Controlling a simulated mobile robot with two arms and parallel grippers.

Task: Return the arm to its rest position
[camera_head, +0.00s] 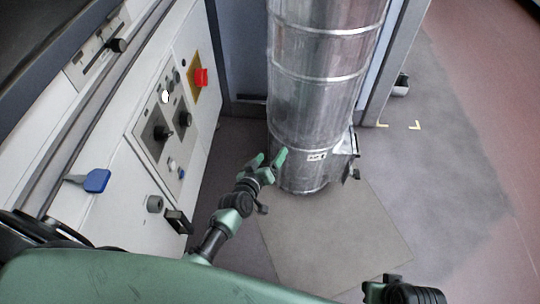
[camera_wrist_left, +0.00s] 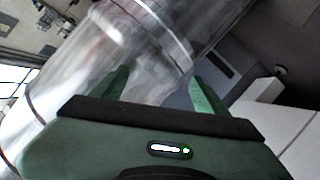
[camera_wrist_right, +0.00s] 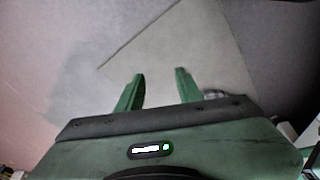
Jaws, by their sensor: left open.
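My left gripper (camera_head: 270,160) is green and stands in front of the lower part of a silver metal duct (camera_head: 315,100) in the head view. Its two fingers are apart with nothing between them. In the left wrist view the open left gripper (camera_wrist_left: 158,78) has the shiny duct behind it; whether a fingertip touches it I cannot tell. My right gripper (camera_wrist_right: 160,74) shows in the right wrist view with its fingers apart and empty, over grey floor. Its fingers do not show in the head view.
A white machine panel (camera_head: 150,150) runs along the left, with a red switch (camera_head: 201,77), black knobs and a blue-handled lever (camera_head: 96,180). A dark handle (camera_head: 178,220) sticks out low on it. The floor (camera_head: 440,200) on the right is clear.

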